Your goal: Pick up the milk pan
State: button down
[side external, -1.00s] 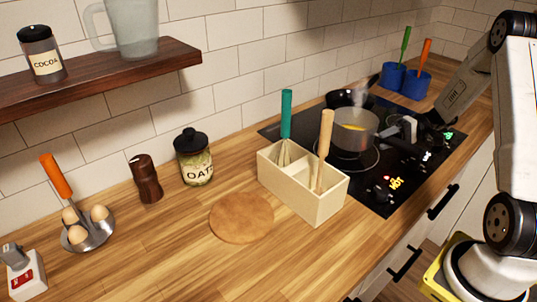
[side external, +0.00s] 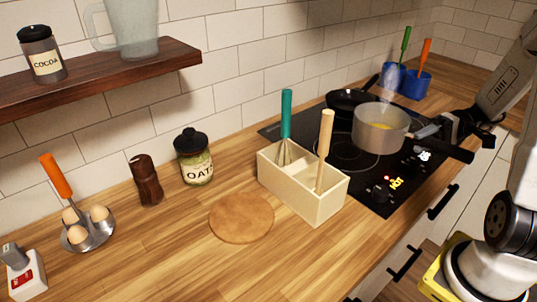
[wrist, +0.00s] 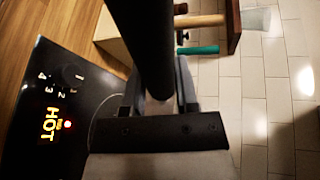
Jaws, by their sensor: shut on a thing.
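The milk pan (side external: 375,137) is a grey metal pot with something yellow inside and a long dark handle (side external: 450,149) pointing right and toward the front. It is over the black hob (side external: 375,187), with the burner ring in view to its left, and looks raised above the glass. My gripper (side external: 443,127) is shut on the milk pan's handle. In the wrist view the dark handle (wrist: 152,45) runs between the two fingers of my gripper (wrist: 160,92). The pan's bowl cannot be made out there.
A black frying pan (side external: 345,103) sits at the back of the hob. Two blue cups (side external: 412,86) with utensils stand behind. A wooden utensil box (side external: 318,208) stands left of the hob, near a round wooden board (side external: 241,217).

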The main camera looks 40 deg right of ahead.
jog(key=shift+s+a+r, duration=0.15)
jog(key=shift+s+r, duration=0.05)
jog(key=shift+s, duration=0.1)
jog(key=shift+w, duration=0.1)
dwell(0.5)
